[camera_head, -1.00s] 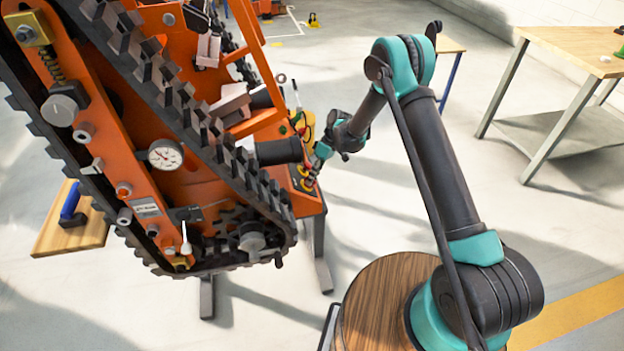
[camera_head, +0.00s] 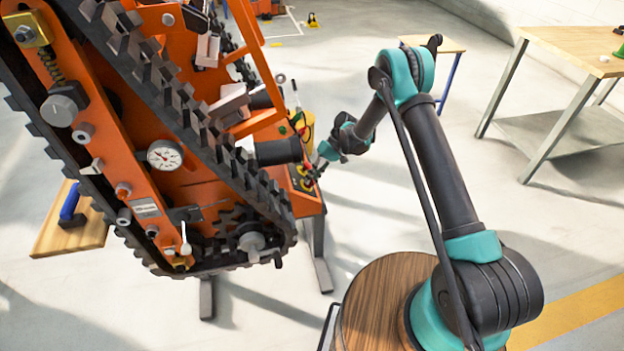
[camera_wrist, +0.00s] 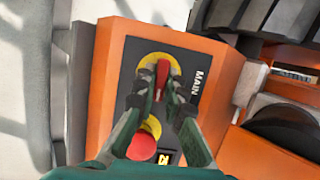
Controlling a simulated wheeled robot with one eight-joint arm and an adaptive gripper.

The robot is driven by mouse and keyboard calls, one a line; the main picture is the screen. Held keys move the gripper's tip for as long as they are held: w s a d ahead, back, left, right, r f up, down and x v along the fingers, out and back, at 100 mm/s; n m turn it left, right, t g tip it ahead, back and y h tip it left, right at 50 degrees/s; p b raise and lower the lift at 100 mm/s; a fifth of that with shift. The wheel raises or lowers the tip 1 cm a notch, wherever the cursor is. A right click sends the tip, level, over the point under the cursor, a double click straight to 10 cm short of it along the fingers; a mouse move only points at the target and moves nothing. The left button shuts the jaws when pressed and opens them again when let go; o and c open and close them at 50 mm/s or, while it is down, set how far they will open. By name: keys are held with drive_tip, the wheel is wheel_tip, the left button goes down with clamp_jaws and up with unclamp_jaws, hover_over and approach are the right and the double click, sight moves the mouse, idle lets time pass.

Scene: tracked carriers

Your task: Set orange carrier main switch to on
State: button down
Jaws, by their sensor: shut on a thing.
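The orange carrier (camera_head: 200,185) fills the left of the head view, tilted, with black tracks. Its control panel (camera_head: 304,183) is on its right side. In the wrist view the dark panel plate (camera_wrist: 208,80) bears the word MAIN. The main switch is a red handle (camera_wrist: 162,72) on a yellow round base (camera_wrist: 148,63). My gripper (camera_wrist: 163,92) has its two fingertips shut on the red handle, one on each side. It also shows small in the head view (camera_head: 318,170). The fingers hide the lower part of the switch. I cannot tell its set position.
A red button (camera_wrist: 142,146) on a yellow base sits below the switch, close to my left finger. A black cylinder (camera_head: 278,152) juts from the carrier near my gripper. A workbench (camera_head: 570,45) stands at the right; the floor between is clear.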

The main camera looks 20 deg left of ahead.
idle(0.4)
drive_tip(key=c, duration=1.6)
unclamp_jaws()
drive_tip(key=shift+w+r, duration=0.1)
drive_tip(key=v, duration=1.1)
drive_tip(key=shift+w+d+r, duration=0.2)
drive_tip(key=shift+w+r, duration=0.05)
